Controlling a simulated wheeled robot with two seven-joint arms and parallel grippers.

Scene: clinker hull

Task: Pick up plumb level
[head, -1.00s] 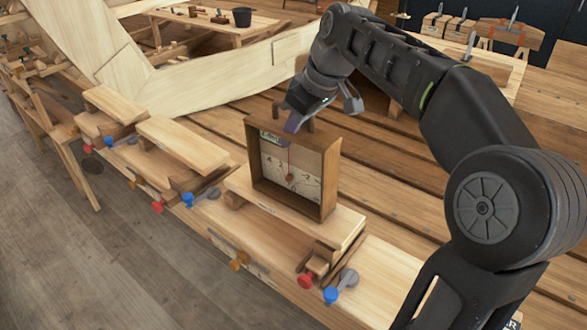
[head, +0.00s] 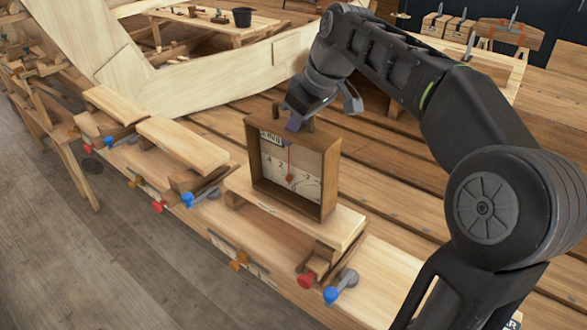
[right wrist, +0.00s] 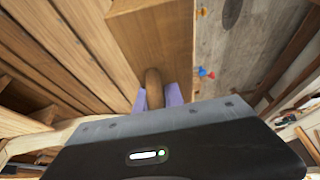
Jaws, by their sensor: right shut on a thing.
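The plumb level (head: 306,174) is an upright open wooden box with a pale numbered face and a red plumb line and bob. It stands on a pale plank (head: 270,211) on the bench in the head view. My right gripper (head: 293,122) is at its top. In the right wrist view, the purple fingers (right wrist: 157,97) are on either side of the level's rounded wooden handle (right wrist: 153,86), shut on it. The box top (right wrist: 155,40) shows beyond the handle. No gap between level and plank is clear. My left gripper is out of view.
More raised planks (head: 183,142) stand along the bench to the left, with red and blue clamp knobs (head: 331,295) at the front edge. A large curved pale timber (head: 215,72) lies behind. A table with a black bucket (head: 242,17) is at the back.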

